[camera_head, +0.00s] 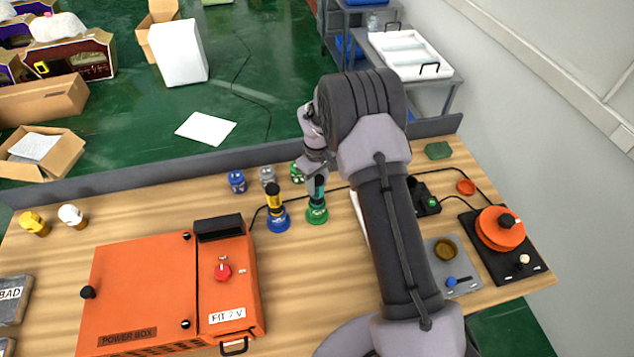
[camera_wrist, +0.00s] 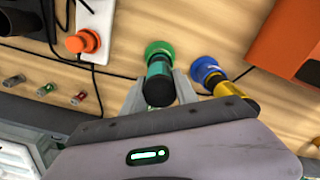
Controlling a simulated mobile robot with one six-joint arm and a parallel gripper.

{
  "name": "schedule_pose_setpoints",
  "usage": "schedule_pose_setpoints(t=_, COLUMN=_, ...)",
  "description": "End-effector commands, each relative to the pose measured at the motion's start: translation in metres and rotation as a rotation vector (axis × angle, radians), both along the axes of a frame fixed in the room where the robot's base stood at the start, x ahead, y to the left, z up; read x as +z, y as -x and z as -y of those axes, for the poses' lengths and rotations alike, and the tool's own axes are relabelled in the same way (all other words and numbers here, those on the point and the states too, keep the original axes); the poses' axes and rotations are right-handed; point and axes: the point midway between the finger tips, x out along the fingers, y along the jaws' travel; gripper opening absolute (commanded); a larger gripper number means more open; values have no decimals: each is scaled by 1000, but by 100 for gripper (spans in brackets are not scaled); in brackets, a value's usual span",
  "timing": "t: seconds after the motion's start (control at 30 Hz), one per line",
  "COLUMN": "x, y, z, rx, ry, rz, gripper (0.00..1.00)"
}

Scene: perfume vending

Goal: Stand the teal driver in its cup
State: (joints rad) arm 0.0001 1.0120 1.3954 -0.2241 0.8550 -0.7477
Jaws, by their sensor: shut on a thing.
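The teal driver (camera_head: 318,188) is held roughly upright between the fingers of my gripper (camera_head: 316,180). Its black end and teal handle (camera_wrist: 158,70) also show in the wrist view, between the two grey fingers (camera_wrist: 160,84). The green cup (camera_head: 317,215) stands on the table directly under the driver. In the wrist view the green cup (camera_wrist: 158,47) lies in line with the driver's lower end. The driver's tip is hidden, so I cannot tell how deep it sits in the cup.
A yellow driver (camera_head: 274,192) stands in a blue cup (camera_head: 278,223) just left of the green cup. The orange power box (camera_head: 150,285) fills the front left. Small blue, grey and green parts (camera_head: 237,181) lie behind the cups. A black cable (camera_head: 262,208) crosses the table.

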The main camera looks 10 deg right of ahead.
Motion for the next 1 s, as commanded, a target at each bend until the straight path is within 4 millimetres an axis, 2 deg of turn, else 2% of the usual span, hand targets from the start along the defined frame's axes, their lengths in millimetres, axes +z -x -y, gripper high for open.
schedule_pose_setpoints(t=0.27, x=-2, y=0, z=0, rx=0, ry=0, rz=1, gripper=0)
schedule_pose_setpoints(t=0.3, x=-1, y=0, z=0, rx=0, ry=0, rz=1, gripper=39)
schedule_pose_setpoints(t=0.4, x=-2, y=0, z=0, rx=0, ry=0, rz=1, gripper=59)
schedule_pose_setpoints(t=0.77, x=2, y=0, z=0, rx=0, ry=0, rz=0, gripper=61)
schedule_pose_setpoints(t=0.87, x=20, y=-1, z=0, rx=0, ry=0, rz=2, gripper=61)
schedule_pose_setpoints(t=1.0, x=62, y=-1, z=0, rx=0, ry=0, rz=4, gripper=61)
